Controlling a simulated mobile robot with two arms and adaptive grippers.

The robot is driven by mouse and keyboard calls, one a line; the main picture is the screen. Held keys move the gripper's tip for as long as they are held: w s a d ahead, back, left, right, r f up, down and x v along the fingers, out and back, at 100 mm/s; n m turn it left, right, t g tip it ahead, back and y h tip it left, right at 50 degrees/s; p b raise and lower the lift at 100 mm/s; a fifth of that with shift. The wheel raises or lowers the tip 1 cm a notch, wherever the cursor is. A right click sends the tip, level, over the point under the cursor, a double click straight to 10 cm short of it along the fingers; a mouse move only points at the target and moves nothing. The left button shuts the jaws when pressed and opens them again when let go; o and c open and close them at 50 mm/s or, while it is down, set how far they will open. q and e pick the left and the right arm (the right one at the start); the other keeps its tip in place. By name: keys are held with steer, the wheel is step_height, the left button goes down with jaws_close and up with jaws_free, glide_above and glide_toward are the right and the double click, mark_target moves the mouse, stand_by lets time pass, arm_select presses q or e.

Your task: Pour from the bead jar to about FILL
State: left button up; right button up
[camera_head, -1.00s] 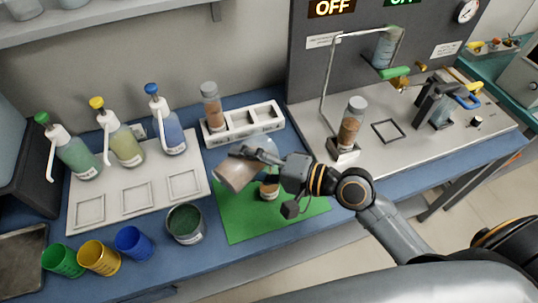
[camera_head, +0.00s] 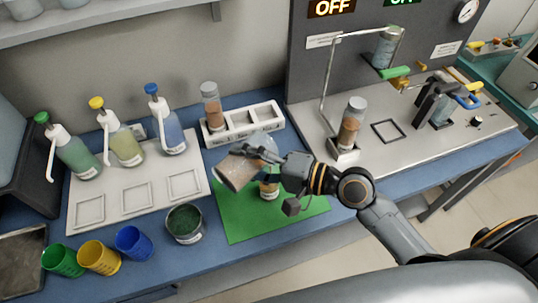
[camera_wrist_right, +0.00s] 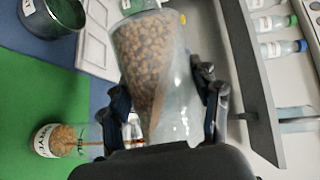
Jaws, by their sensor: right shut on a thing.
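The bead jar (camera_head: 236,172) is clear, holds brown beads and is tilted well over above the green mat (camera_head: 240,225). My right gripper (camera_head: 262,155) is shut around it; in the right wrist view both fingers press the jar (camera_wrist_right: 150,55) and beads fill its far part. A small clear vessel (camera_head: 270,188) stands on the mat under the jar's mouth side, partly hidden by my gripper. In the right wrist view this vessel (camera_wrist_right: 62,140) shows a label, a partly readable FILL mark and brown beads at the bottom. A thin brown streak runs into it, apparently falling beads. My left gripper is not in view.
A dark green-filled pot (camera_head: 185,223) stands left of the mat. A white rack (camera_head: 245,122) holds one bead bottle (camera_head: 212,105). Another bead bottle (camera_head: 351,124) stands on the bench at right. Pump bottles and coloured cups are at left.

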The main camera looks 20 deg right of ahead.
steer(key=shift+w+d+r+m+t+y+b, duration=0.15)
steer(key=shift+d+r+m+y+b, duration=0.1)
steer(key=shift+r+m, duration=0.35)
steer(key=shift+w+d+r+m+t+y+b, duration=0.15)
steer(key=shift+d+r+m+y, duration=0.1)
steer(key=shift+m, duration=0.55)
stand_by(4.8)
